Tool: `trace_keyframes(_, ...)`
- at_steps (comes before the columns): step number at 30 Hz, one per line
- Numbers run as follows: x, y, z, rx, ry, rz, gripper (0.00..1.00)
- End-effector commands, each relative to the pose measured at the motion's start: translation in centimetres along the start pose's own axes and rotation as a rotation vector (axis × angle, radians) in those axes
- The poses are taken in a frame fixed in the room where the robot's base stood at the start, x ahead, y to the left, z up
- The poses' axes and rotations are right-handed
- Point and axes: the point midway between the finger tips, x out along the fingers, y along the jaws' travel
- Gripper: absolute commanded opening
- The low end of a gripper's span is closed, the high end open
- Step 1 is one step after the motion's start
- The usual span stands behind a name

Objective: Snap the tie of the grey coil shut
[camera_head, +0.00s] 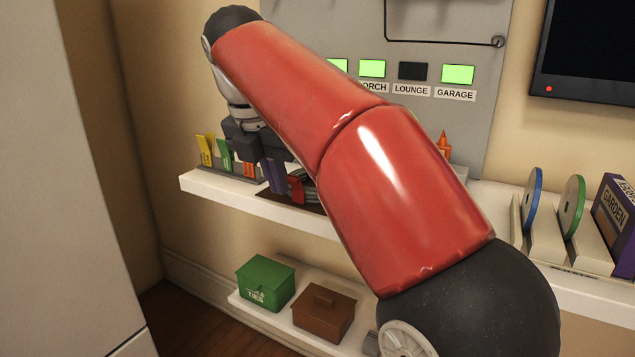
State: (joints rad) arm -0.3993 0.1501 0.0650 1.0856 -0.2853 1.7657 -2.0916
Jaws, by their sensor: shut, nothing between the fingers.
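My gripper (279,150) is a dark grey shape above the wall shelf, partly behind my red arm. Its fingers look shut and I see nothing held in them. Just below and right of it, a dark coil-like bundle (311,180) with a red piece (296,188) at its left shows on a dark mat (305,206). My arm covers its right part. I cannot tell whether this is the grey coil, or whether its tie is open or shut.
The shelf (225,190) holds a rack of yellow (205,150), green (224,156), orange and purple strips (273,177). Discs (572,207) and a purple GARDEN box (617,220) stand at right. A green box (265,281) and brown box (322,312) sit below. A grey panel (430,65) hangs behind.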

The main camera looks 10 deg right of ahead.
Motion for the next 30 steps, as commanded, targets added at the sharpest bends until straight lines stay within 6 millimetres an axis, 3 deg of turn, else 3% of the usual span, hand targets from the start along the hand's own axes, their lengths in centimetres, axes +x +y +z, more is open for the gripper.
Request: trace_keyframes(30,0.6,0.0,2.2,0.001,0.000,0.000,0.00)
